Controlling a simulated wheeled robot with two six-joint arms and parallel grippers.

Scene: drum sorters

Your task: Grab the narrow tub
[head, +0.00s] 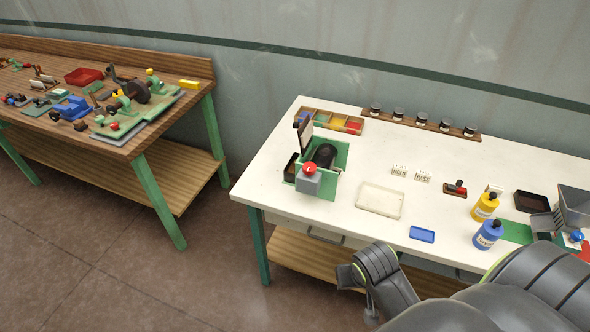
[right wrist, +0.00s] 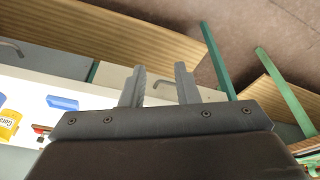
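Several tub-like containers show, and I cannot tell by name which is the narrow tub. A small blue tray (head: 422,234) lies near the front edge of the white bench; it also shows in the right wrist view (right wrist: 62,102). A shallow cream tray (head: 380,200) lies left of it. A dark tray (head: 533,202) lies toward the right, beside a grey bin (head: 575,205). My right gripper (head: 356,291) is in front of the bench's front edge, apart from these containers. In the right wrist view (right wrist: 160,84) its fingers are spread with nothing between. My left gripper is out of view.
Yellow (head: 485,207) and blue (head: 488,235) bottles stand right of the blue tray. A green machine (head: 318,170) stands at the bench's left end. HOLD and PASS blocks (head: 411,173) sit behind the cream tray. A cluttered wooden bench (head: 150,150) stands left; floor lies between.

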